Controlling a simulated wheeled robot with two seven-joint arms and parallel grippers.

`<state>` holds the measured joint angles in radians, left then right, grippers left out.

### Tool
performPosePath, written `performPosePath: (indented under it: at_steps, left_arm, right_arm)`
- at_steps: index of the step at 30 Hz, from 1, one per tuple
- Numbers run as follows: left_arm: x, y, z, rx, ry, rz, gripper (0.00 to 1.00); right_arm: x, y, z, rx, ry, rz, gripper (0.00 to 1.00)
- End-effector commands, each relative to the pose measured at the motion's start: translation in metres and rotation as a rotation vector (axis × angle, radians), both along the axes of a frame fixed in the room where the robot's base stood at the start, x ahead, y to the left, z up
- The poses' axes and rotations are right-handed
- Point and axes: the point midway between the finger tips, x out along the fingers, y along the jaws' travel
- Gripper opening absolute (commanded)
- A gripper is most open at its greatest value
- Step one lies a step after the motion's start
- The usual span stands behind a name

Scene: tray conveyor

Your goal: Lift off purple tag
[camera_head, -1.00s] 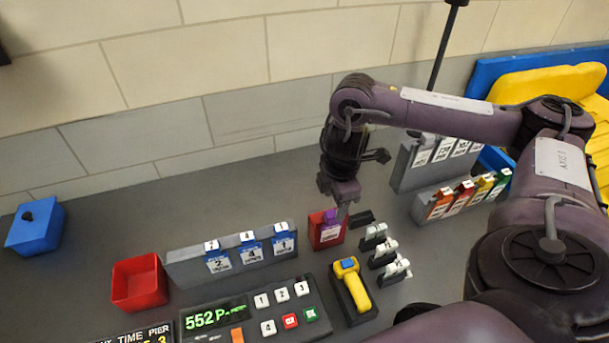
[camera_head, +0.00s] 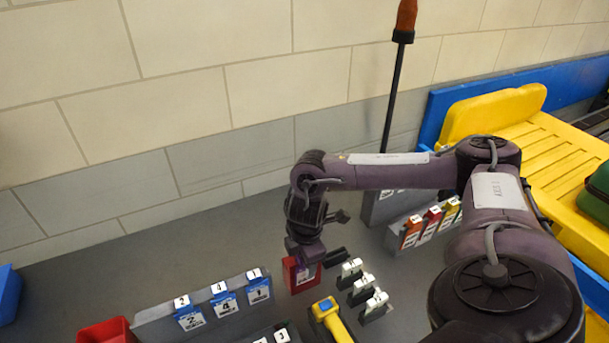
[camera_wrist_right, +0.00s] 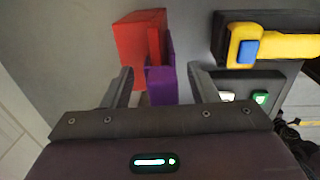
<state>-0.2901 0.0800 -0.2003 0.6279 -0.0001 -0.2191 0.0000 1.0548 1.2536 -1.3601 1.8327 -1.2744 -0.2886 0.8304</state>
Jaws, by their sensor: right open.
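The purple tag (camera_wrist_right: 161,85) stands at the red holder (camera_wrist_right: 137,44) in the right wrist view. In the head view the red holder (camera_head: 299,277) stands on the grey counter, and my right gripper (camera_head: 307,258) is right above it, largely hiding the tag there. In the right wrist view my right gripper (camera_wrist_right: 160,78) is open, with one finger on each side of the purple tag and gaps to it. Whether the fingertips reach down past the tag's top is hard to tell. My left gripper is not in view.
A grey rack with blue numbered tags (camera_head: 226,305) stands left of the holder. White-topped clips (camera_head: 362,284) and a yellow scanner (camera_head: 327,312) stand close on the right and front. A rack of coloured tags (camera_head: 428,226) is farther right. Open counter lies behind the blue tags.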

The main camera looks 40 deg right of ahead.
Motion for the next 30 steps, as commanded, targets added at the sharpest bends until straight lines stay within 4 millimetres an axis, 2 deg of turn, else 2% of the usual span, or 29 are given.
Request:
performPosePath:
  at_steps: [2, 12, 23, 30]
  left_arm:
    - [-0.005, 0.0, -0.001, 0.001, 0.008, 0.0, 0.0]
    - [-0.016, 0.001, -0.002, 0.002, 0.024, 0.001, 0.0]
    - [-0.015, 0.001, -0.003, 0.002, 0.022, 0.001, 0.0]
    - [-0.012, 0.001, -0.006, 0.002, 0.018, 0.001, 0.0]
  right_arm:
    - [0.0, 0.0, 0.0, 0.0, 0.0, 0.0, 0.5]
    - [0.0, 0.0, 0.0, 0.0, 0.0, 0.0, 0.05]
    - [0.0, 0.001, 0.005, 0.001, 0.0, 0.001, 0.05]
    - [-0.002, 0.001, 0.032, 0.001, -0.004, 0.001, 0.05]
